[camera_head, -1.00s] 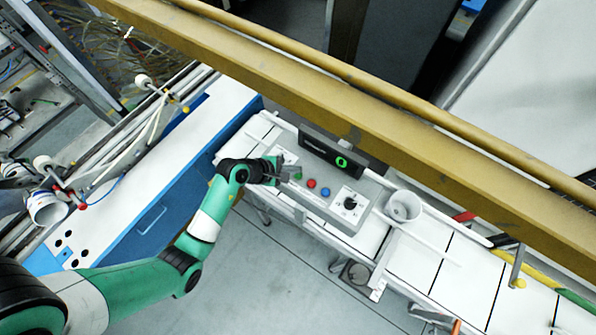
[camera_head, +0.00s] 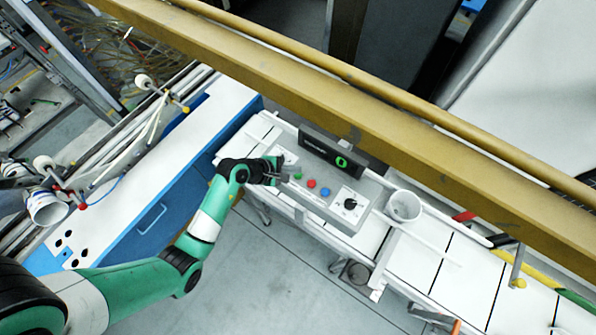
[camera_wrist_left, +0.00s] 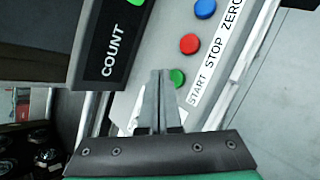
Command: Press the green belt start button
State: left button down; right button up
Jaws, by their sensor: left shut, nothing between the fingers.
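The green start button (camera_head: 298,175) is on the grey control panel (camera_head: 330,185), left of a red button (camera_head: 311,183) and a blue button (camera_head: 325,191). In the left wrist view the green button (camera_wrist_left: 177,77) shows just right of my fingertips, near the printed word START. My left gripper (camera_head: 286,176) is shut and empty, its fingertips beside the green button; the wrist view shows the closed fingers (camera_wrist_left: 157,78) pointing at the panel. I cannot tell whether they touch the panel. My right gripper is not in view.
A dark counter display (camera_head: 330,153) with a green digit stands behind the buttons. A black knob (camera_head: 350,204) and a white cup (camera_head: 403,206) are to the right. A yellow beam (camera_head: 370,105) crosses above the panel.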

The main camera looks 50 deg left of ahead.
pick_arm(q)
jog(key=shift+f, duration=0.15)
dwell(0.6)
jog(key=shift+f, duration=0.3)
